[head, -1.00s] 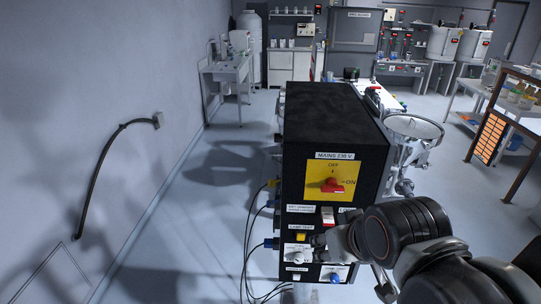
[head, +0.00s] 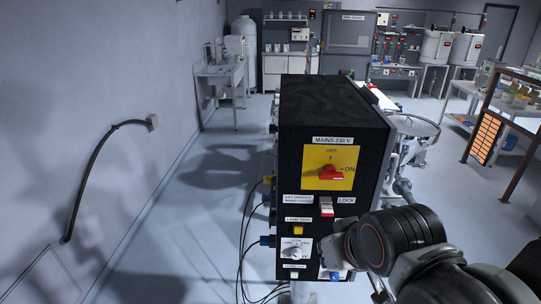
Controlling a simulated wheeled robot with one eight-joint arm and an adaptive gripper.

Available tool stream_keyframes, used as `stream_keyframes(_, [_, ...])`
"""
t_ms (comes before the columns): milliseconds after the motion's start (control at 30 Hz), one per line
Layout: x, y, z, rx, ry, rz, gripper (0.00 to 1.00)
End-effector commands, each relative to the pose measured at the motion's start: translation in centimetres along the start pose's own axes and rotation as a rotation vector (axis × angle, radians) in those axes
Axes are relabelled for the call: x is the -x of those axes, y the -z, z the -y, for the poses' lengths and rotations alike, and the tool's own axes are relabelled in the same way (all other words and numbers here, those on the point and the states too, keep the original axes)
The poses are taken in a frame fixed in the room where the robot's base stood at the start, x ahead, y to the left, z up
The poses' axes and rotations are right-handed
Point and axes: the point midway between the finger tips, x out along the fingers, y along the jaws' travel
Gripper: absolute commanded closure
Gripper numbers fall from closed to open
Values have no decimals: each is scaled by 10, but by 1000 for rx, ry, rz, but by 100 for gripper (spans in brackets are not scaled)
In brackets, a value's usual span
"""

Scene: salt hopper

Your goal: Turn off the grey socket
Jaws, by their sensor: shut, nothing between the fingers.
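A black cabinet (head: 333,105) stands ahead with its control panel facing me. Its yellow mains plate (head: 312,180) carries a red rotary switch (head: 331,173), with its pointer toward ON. Below are a red-and-white rocker (head: 326,206) beside a LOCK label, a yellow lamp-test button (head: 299,230) and a white knob (head: 296,253). My gripper (head: 328,248) is shut and empty, close to the lower right of the panel; I cannot tell if it touches. The arm hides that corner.
Yellow and blue plugs (head: 266,240) with hanging cables stick out from the cabinet's left side. A metal stand with a round dish (head: 414,126) is behind it on the right. The floor on the left is clear. A sink and benches stand far back.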

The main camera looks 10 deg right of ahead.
Motion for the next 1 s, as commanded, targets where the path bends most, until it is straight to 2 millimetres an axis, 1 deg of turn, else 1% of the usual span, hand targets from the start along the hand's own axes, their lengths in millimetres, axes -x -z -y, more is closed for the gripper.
stream_keyframes(33, [-23, -17, 0, 0, 0, 0, 100])
stream_keyframes(400, [-109, -78, 0, 0, 0, 0, 100])
stream_keyframes(500, [-128, -91, 0, 0, 0, 0, 100])
stream_keyframes(600, [-139, -99, 0, 0, 0, 0, 100])
stream_keyframes(667, [-142, -101, 0, 0, 0, 0, 100])
stream_keyframes(1000, [-140, -100, 0, 0, 0, 0, 100])
